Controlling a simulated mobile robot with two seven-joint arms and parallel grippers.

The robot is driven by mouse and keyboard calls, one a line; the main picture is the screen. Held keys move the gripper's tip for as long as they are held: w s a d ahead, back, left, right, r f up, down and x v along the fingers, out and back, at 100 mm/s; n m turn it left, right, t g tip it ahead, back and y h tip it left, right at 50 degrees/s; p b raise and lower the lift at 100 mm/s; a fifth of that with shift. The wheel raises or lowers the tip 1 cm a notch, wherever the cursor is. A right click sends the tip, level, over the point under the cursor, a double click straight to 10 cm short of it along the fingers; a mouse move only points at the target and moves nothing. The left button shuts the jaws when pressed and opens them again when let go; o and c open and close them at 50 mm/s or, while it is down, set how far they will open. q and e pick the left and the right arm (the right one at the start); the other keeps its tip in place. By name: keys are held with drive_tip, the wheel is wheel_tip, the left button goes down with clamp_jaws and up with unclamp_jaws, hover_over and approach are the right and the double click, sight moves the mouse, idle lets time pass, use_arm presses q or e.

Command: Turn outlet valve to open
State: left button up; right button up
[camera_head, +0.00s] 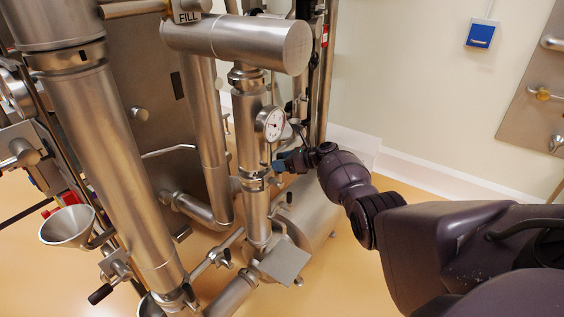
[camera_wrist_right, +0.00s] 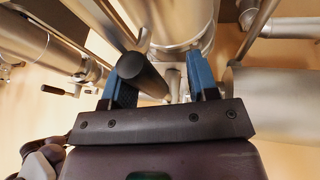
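My right gripper (camera_head: 279,165) reaches in from the right to the vertical steel pipe (camera_head: 251,126), just below the pressure gauge. In the right wrist view its two blue fingers stand apart (camera_wrist_right: 163,70). A black cylindrical handle (camera_wrist_right: 143,74) lies between them, close to the left finger, with a gap to the right finger. It looks like a valve lever, but I cannot tell whether it is the outlet valve's. In the head view this handle is hidden or too small to make out. My left gripper is not in view.
A round gauge (camera_head: 271,123) sits just above my right gripper. A thick horizontal steel cylinder (camera_head: 240,42) hangs over it. A steel funnel (camera_head: 68,227) and another black handle (camera_head: 100,294) are at the lower left.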

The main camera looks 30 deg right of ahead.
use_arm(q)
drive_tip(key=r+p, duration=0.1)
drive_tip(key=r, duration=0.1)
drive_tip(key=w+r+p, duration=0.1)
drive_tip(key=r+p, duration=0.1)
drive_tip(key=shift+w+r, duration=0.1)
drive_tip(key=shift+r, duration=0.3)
use_arm(e)
drive_tip(key=v, duration=1.1)
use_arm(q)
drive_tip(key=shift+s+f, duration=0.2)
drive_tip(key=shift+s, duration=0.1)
use_arm(e)
drive_tip(key=shift+f, duration=0.1)
